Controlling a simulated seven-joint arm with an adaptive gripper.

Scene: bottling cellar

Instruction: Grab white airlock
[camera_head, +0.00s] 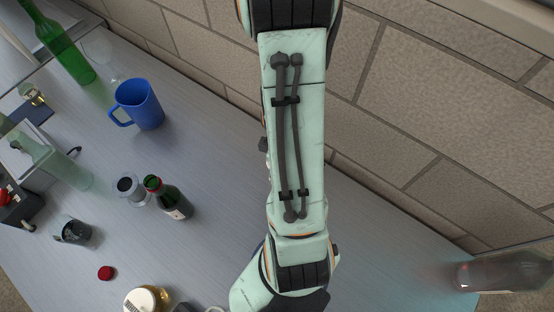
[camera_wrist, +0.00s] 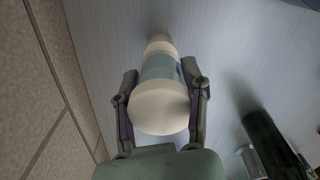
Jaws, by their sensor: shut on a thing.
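In the wrist view, my gripper (camera_wrist: 159,90) has one finger on each side of a white airlock (camera_wrist: 158,108). It is shut on the airlock. The airlock has a wide cream-white end toward the camera, a grey-green middle band and a narrower pale far end. The grey table surface shows behind it; I cannot tell whether it touches the table. In the head view, my arm runs down the middle of the picture, and my gripper and the airlock are not visible there.
On the table (camera_head: 215,110) stand a blue mug (camera_head: 138,103), a dark green bottle (camera_head: 172,200), a tall green bottle (camera_head: 64,48) and a dark cup (camera_head: 73,232). A red cap (camera_head: 106,273) lies near a jar (camera_head: 146,300). A bottle (camera_head: 505,276) is at the far right. A brick wall (camera_head: 450,110) runs along the table.

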